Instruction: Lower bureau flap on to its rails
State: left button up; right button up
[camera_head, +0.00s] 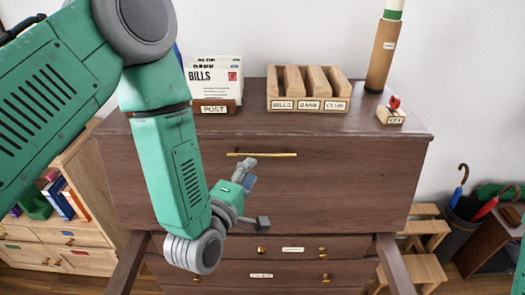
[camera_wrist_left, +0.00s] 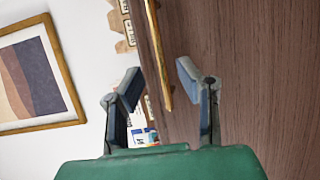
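The dark wood bureau flap (camera_head: 330,190) stands upright and closed, with a thin brass bar handle (camera_head: 275,154) near its top edge. Two wooden rails, a left one (camera_head: 128,265) and a right one (camera_head: 394,266), stick out below the flap. My left gripper (camera_head: 256,195) is in front of the flap, close to the bar. In the left wrist view its fingers (camera_wrist_left: 158,76) are spread, one on each side of the brass bar (camera_wrist_left: 158,50), with visible gaps. My arm hides part of the flap's left side. My right gripper is not in view.
On the bureau top stand a post holder (camera_head: 214,106) with letters, a wooden sorter (camera_head: 308,105), a tall tube (camera_head: 381,55) and a small key block (camera_head: 391,116). Drawers (camera_head: 290,268) lie below the flap. A bookcase (camera_head: 75,195) is left; an umbrella stand (camera_head: 458,225) is right.

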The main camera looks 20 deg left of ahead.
aim_at(262, 157)
pick_arm(q)
jog(key=w, duration=0.2)
jog(key=w+d, duration=0.1)
jog(key=w, duration=0.1)
jog(key=w+p, duration=0.1)
jog(key=w, duration=0.1)
jog(key=shift+d+f, duration=0.15)
jog(key=shift+d, duration=0.1)
jog(key=shift+w+a+f, duration=0.1)
jog(key=shift+w+a, duration=0.15)
jog(key=shift+w, duration=0.35)
jog(key=shift+w+a, duration=0.1)
jog(key=shift+a, duration=0.15)
jog(key=shift+d, duration=0.2)
grip_shut()
jog(key=shift+d, duration=0.1)
